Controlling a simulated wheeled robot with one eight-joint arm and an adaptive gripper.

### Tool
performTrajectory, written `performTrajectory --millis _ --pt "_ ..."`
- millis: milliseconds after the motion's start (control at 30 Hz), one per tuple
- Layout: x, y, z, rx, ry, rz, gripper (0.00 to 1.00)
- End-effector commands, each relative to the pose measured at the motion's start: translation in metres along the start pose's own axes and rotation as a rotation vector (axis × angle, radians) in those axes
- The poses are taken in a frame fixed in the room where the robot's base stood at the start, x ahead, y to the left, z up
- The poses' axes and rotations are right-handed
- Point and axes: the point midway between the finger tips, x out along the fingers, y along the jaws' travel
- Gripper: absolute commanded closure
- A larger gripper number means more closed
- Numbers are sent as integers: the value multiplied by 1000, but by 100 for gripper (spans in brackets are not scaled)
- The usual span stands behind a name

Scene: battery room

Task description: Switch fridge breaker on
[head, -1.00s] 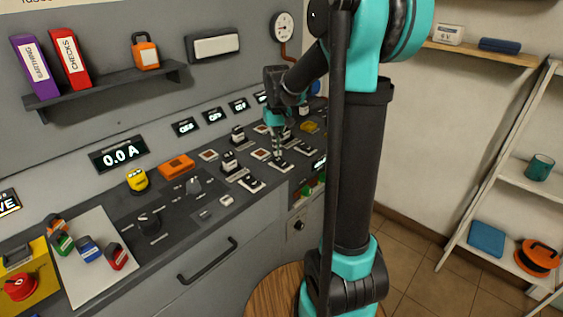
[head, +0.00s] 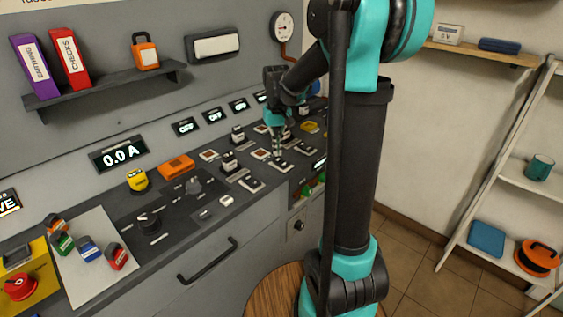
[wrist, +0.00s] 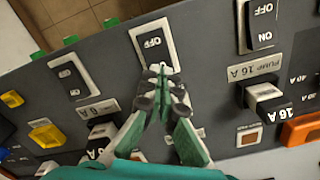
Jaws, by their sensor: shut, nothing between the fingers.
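My gripper (wrist: 161,88) is shut and empty. Its tips are at the lower edge of a white-framed black rocker switch (wrist: 155,46) in the wrist view, whose face reads OFF. I cannot tell whether they touch. The label below this rocker is hidden behind the fingers, so I cannot read whether it is the fridge breaker. In the head view my gripper (head: 277,150) points down at the same rocker (head: 280,163) on the grey sloped panel.
To the right in the wrist view is a rocker (wrist: 262,22) reading ON, above a PUMP 16 A label (wrist: 253,72). Another rocker (wrist: 70,76) is on the left. A black breaker block (wrist: 265,97) stands up nearby. Several displays (head: 185,127) line the panel's back.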

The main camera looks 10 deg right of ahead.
Motion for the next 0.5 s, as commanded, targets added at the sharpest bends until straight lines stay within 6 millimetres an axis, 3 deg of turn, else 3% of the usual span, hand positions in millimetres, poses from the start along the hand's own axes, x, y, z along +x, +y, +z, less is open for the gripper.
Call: performTrajectory --millis 500 --pt "6 0 0 0 0 0 100"
